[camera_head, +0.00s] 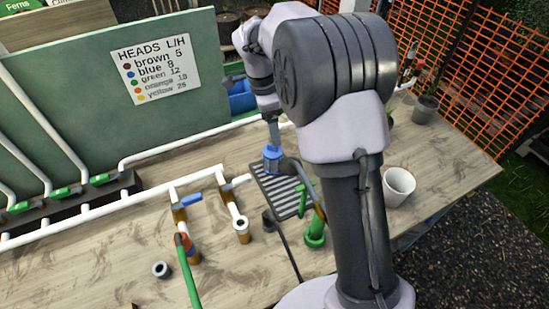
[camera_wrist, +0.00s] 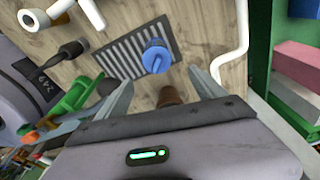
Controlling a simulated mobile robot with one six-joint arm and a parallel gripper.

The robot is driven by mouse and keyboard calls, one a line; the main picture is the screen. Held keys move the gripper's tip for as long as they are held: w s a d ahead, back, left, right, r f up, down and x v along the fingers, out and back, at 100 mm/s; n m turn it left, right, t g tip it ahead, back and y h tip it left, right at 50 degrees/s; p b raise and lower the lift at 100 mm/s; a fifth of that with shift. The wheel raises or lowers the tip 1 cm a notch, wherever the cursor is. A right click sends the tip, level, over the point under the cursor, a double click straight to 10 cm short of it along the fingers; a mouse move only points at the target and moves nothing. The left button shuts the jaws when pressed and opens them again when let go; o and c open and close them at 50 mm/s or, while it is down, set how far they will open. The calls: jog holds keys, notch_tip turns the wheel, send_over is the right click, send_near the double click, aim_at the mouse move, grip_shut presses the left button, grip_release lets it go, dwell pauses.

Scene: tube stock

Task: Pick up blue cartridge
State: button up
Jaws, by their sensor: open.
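The blue cartridge (camera_head: 272,153) stands on the dark slotted tray (camera_head: 263,180) in the middle of the bench. In the wrist view the cartridge (camera_wrist: 156,57) is seen from above, on the tray (camera_wrist: 117,58), with its round ribbed body and a raised bar on top. In the head view my arm hides much of the gripper, which points down over the cartridge; the exact gap cannot be told.
White pipes with a blue-handled valve (camera_head: 192,199) stand left of the tray. A green fitting (camera_head: 314,232) and a dark hose nozzle (camera_head: 270,220) are near its front. A white pot (camera_head: 398,186) stands right. A green board (camera_head: 110,90) rises behind the pipes.

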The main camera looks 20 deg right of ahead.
aim_at(273, 150)
jog(key=f, duration=0.3)
jog(key=f+b, duration=0.1)
jog(key=f, duration=0.1)
jog(key=shift+d+f, duration=0.1)
jog(key=shift+d, duration=0.2)
jog(key=f+b, duration=0.1)
jog(key=f, duration=0.1)
jog(key=f+b, duration=0.1)
jog(key=f, duration=0.2)
jog(key=shift+s+a+f+b, duration=0.15)
jog(key=shift+s+f+b, duration=0.05)
jog(key=shift+b, duration=0.2)
jog(key=shift+r, duration=0.15)
jog(key=shift+c, duration=0.9)
jog(key=c, duration=1.3)
